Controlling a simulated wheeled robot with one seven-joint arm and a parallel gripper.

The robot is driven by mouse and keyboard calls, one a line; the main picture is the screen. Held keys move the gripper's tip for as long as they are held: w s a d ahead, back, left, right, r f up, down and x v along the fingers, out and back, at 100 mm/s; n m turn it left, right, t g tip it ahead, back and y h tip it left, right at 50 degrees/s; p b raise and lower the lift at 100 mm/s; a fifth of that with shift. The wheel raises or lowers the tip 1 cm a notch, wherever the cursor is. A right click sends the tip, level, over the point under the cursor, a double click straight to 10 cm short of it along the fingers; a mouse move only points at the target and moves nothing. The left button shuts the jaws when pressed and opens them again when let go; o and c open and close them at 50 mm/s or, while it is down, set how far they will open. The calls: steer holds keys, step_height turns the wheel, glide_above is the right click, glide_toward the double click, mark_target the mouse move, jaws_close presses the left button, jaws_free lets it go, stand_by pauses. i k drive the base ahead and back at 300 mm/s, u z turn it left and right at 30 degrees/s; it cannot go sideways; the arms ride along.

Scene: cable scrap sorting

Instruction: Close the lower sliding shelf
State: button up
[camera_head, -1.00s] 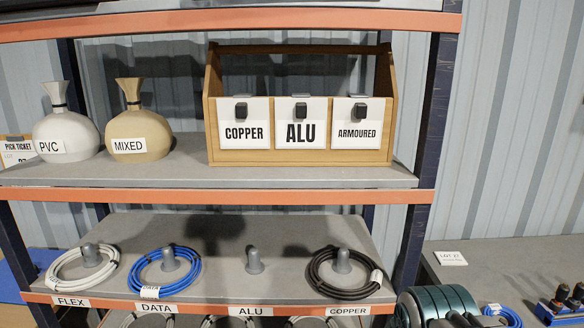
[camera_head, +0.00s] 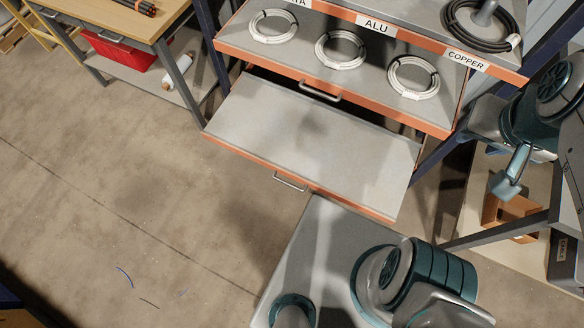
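The lower sliding shelf (camera_head: 310,130) is a bare grey board with an orange front edge and a metal handle (camera_head: 290,182). It is pulled out well beyond the sliding shelf above it. That upper sliding shelf (camera_head: 300,50) has its own handle (camera_head: 320,91) and carries three white cable coils. My gripper (camera_head: 508,184) hangs at the right, beside the rack and apart from the lower shelf and its handle. Its fingers are not clear enough to show whether it is open or shut.
My base stands close to the lower shelf's front right corner. A black coil (camera_head: 462,35) lies on the fixed shelf above. A wooden-topped table (camera_head: 110,18) with a red bin (camera_head: 118,50) stands at the upper left. Open floor (camera_head: 130,180) lies left of and before the shelf.

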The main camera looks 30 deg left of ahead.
mark_target(364, 165)
steer(key=k, duration=0.95)
steer(key=u, duration=0.75)
steer(key=i, duration=0.9)
steer(key=z, duration=0.5)
steer(key=k, duration=0.2)
steer(key=u, duration=0.35)
